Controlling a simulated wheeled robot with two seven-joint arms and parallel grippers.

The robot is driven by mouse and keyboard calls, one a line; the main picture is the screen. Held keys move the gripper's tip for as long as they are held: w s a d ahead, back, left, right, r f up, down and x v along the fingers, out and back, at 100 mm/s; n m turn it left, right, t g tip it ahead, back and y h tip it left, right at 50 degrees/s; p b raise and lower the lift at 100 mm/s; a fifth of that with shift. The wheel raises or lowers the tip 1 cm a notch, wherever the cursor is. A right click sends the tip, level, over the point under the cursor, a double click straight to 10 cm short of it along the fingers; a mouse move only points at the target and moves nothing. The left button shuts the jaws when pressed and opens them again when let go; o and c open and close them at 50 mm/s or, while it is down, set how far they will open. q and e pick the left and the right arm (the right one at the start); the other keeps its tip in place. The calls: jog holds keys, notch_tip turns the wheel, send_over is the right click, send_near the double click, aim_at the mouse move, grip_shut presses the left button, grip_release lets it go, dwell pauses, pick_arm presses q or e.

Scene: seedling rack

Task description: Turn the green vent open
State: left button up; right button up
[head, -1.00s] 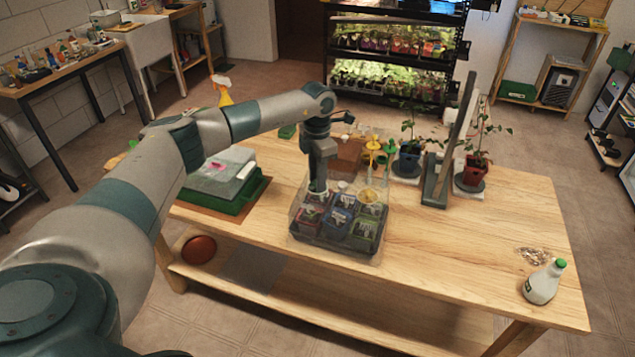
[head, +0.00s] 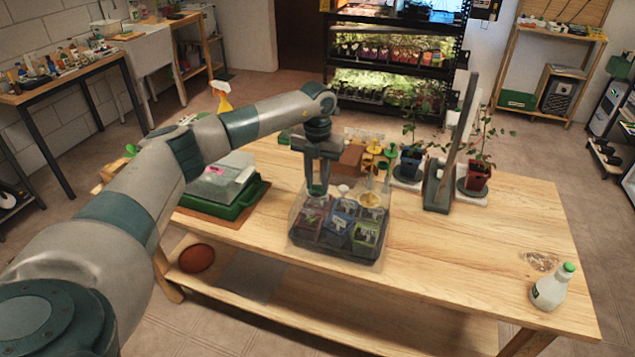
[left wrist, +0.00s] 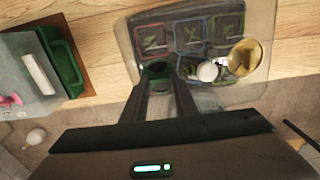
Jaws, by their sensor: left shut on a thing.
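A clear-lidded seedling tray (head: 372,248) stands on the wooden table, with several small pots under its lid. Along the far side of the lid sit a green vent (left wrist: 157,69), a white knob (left wrist: 208,71) and a yellow vent (left wrist: 245,57). In the head view the yellow vent (head: 371,199) and white knob (head: 343,188) show to the right of my left gripper (head: 317,188). That gripper points down, its fingers shut on the green vent. In the left wrist view the fingertips (left wrist: 164,84) partly hide the green vent. My right gripper is not in view.
A green tray (head: 240,207) with a grey box lies left of the lidded tray. Potted plants (head: 411,163) and a tall dark-edged panel (head: 462,135) stand at the back right.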

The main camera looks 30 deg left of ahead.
aim_at(318, 186)
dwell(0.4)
pick_arm(q)
jog(key=o, duration=1.1)
jog(key=shift+c, duration=0.2)
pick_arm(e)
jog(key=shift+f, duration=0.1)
pick_arm(q)
jog(key=shift+r+b, duration=0.4)
jog(key=shift+r, duration=0.4)
notch_tip(318, 186, up, 16)
jog(key=b, duration=0.4)
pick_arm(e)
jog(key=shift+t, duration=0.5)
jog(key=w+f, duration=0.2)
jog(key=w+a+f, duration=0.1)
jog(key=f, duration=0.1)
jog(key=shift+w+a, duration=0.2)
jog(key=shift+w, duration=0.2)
